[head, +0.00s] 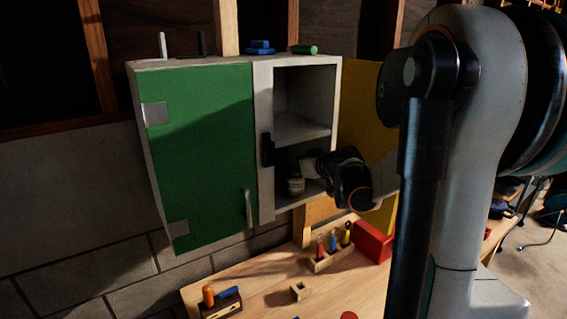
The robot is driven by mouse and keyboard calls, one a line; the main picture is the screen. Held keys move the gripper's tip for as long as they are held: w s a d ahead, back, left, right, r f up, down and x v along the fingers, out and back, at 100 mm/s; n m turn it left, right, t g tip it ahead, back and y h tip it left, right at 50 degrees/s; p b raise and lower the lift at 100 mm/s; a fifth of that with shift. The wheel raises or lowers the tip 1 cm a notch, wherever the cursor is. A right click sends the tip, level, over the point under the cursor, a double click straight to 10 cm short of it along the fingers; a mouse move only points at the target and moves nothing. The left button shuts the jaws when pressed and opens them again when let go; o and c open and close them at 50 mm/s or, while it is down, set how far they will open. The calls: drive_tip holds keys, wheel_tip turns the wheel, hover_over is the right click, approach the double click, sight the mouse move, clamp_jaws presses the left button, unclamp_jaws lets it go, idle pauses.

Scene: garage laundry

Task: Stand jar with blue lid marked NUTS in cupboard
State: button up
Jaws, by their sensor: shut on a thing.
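The cupboard (262,90) hangs on the wall, with its green left door (200,150) closed. Its right side is open, with an upper and a lower compartment split by a shelf (300,128). A small pale jar (296,186) is upright in the lower compartment, near the front. My gripper (305,170) reaches in from the right and is shut on the jar near its top. The lid and any NUTS marking cannot be made out. Shadow hides whether the jar's base touches the compartment floor.
A yellow door (358,105) stands open behind my arm. Blue items (261,47) and a green item (304,49) lie on top of the cupboard. Below, the wooden bench (250,270) holds a tool block (330,258), a red box (373,241) and small blocks. The upper compartment looks empty.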

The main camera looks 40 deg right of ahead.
drive_tip(key=w, duration=0.4)
drive_tip(key=shift+w+d, duration=0.1)
drive_tip(key=shift+w+f, duration=0.1)
drive_tip(key=shift+w, duration=0.1)
drive_tip(key=shift+s, duration=0.25)
drive_tip(key=o, duration=1.5)
drive_tip(key=shift+w+f, duration=0.1)
drive_tip(key=shift+f, duration=0.05)
drive_tip(key=shift+r, duration=0.2)
drive_tip(key=v, duration=1.2)
drive_tip(key=shift+f, duration=0.1)
